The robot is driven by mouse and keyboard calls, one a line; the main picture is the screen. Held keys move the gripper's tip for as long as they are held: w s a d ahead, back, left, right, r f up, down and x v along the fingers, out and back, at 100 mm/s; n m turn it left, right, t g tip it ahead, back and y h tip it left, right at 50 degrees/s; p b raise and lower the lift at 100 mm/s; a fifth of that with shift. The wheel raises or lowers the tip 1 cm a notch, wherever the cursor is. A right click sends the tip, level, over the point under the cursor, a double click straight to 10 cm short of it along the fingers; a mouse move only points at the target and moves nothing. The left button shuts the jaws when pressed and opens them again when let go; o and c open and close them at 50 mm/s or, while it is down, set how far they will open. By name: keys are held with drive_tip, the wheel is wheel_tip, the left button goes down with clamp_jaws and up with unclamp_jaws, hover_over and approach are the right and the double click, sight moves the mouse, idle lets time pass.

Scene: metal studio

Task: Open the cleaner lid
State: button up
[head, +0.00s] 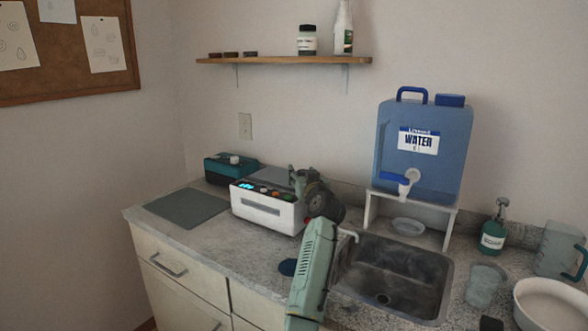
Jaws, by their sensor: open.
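The cleaner (268,212) is a white box with a lit blue display and several small knobs, standing on the counter left of the sink. Its grey lid (272,176) lies on top and looks closed. My gripper (294,180) is open at the right end of the cleaner, near the lid's right side. My wrist and forearm come up from the front and hide the cleaner's right end. I cannot tell whether the fingers touch the lid.
A teal box (229,168) stands behind the cleaner, and a grey mat (186,208) lies at its left. A sink (395,275), a blue water jug (424,155) on a white stand, and a green bottle (493,230) are at right. A wooden shelf (284,60) hangs above.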

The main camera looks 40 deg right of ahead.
drive_tip(key=shift+w+d, duration=0.2)
drive_tip(key=shift+w, duration=0.2)
drive_tip(key=shift+r, duration=0.1)
drive_tip(key=shift+s, duration=0.15)
drive_tip(key=shift+c, duration=0.2)
clamp_jaws()
drive_tip(key=shift+r, duration=0.1)
